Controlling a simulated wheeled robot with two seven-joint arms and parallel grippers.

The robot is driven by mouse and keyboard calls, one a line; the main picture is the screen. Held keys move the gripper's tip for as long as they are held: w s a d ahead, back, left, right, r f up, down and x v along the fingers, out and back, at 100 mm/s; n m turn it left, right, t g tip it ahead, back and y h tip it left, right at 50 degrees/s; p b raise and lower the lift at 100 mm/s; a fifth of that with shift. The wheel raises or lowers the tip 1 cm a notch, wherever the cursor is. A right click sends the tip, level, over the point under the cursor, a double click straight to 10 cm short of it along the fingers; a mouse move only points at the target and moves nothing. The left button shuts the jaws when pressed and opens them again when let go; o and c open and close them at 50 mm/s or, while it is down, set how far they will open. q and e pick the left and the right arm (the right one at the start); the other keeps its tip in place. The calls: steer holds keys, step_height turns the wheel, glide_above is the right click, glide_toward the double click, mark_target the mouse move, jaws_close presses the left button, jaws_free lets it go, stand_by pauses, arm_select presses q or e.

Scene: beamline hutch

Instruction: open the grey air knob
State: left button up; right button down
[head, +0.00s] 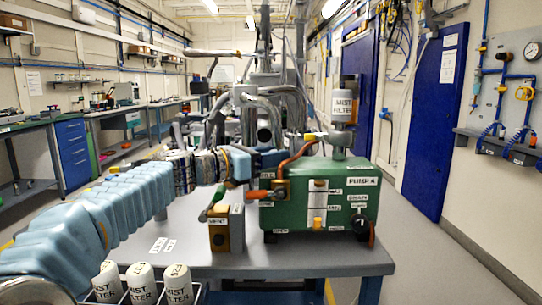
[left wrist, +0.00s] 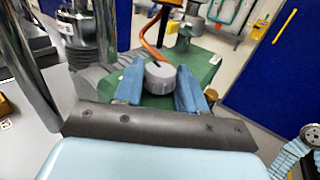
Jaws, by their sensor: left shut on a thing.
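The grey air knob (left wrist: 160,77) is a round, ridged cap on top of the green pump, seen in the left wrist view. My left gripper (left wrist: 160,88) has its two blue fingers closed on either side of it, shut on the knob. In the head view my left gripper (head: 272,161) is at the upper left corner of the green pump (head: 340,200), which is labelled as a pump. The knob is hidden there behind the gripper. My right gripper is in neither view.
An orange hose (head: 298,152) arches close to my left gripper. A mist filter (head: 345,101) rises from the pump. A small block with a green-handled valve (head: 227,228) stands left of it. A rack of white filters (head: 142,284) is at the grey table's front (head: 325,258).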

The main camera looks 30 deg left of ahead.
arm_select(q)
steer(key=shift+d+n+y, duration=0.1)
steer(key=shift+n+y, duration=0.2)
steer(key=shift+y, duration=0.2)
steer(key=n+y, duration=0.1)
steer(key=t+y, duration=0.1)
steer(key=shift+s+d+n+y, duration=0.1)
steer(key=shift+d+n+y, duration=0.1)
steer(key=shift+n+y, duration=0.15)
steer(key=n+y, duration=0.2)
steer(key=y, duration=0.1)
steer(key=n+y, duration=0.1)
steer(key=y, duration=0.1)
steer(key=shift+d+n+t+y+b, duration=0.25)
steer(key=shift+n+t+b, duration=0.05)
steer(key=shift+n, duration=0.05)
steer(key=shift+d+n+y, duration=0.15)
steer(key=shift+n+y, duration=0.25)
steer(key=shift+y, duration=0.3)
steer(key=shift+d+n+g+y+b, duration=0.15)
steer(key=shift+n+g+y, duration=0.3)
steer(key=shift+n+y, duration=0.55)
steer(key=shift+a+n+g+y+b, duration=0.1)
steer(key=shift+n+g+y+b, duration=0.3)
steer(key=shift+y, duration=0.9)
steer(key=shift+n+g+y, duration=0.25)
steer(key=shift+n+y, duration=0.25)
steer(key=o, duration=1)
steer(key=shift+o, duration=0.2)
